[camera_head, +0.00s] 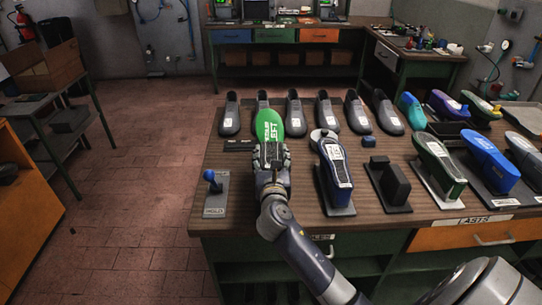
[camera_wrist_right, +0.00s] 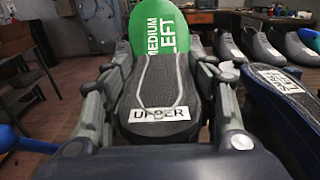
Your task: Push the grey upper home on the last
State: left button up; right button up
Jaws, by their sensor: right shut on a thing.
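The grey upper (camera_wrist_right: 154,88), dark and mesh-like with a white "UPPER" label, sits between the fingers of my right gripper (camera_wrist_right: 155,76) in the wrist view. The green last (camera_wrist_right: 155,28), marked "MEDIUM LEFT", rises beyond the upper, against it; how deep it sits inside is hidden. In the head view the green last (camera_head: 268,124) stands out beyond my right gripper (camera_head: 271,156), which is shut on the upper above the bench's left part. The gripper covers most of the upper there. My left gripper is not in view.
A blue-knobbed lever on a "HOLD" plate (camera_head: 215,207) is left of the gripper. A blue last on a stand (camera_head: 334,172) and a dark empty-looking stand (camera_head: 389,187) are to its right. Several grey shoes (camera_head: 326,112) line the back; more lasts fill the bench's right side.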

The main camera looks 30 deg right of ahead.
jog(key=shift+f+b, duration=0.3)
jog(key=shift+f, duration=0.35)
jog(key=shift+s+f+p, duration=0.1)
jog(key=shift+f+p, duration=0.1)
jog(key=shift+p, duration=0.1)
dwell(0.6)
jog(key=o, duration=1.2)
jog(key=shift+o, duration=0.2)
jog(key=shift+r, duration=0.1)
jog(key=v, duration=1.2)
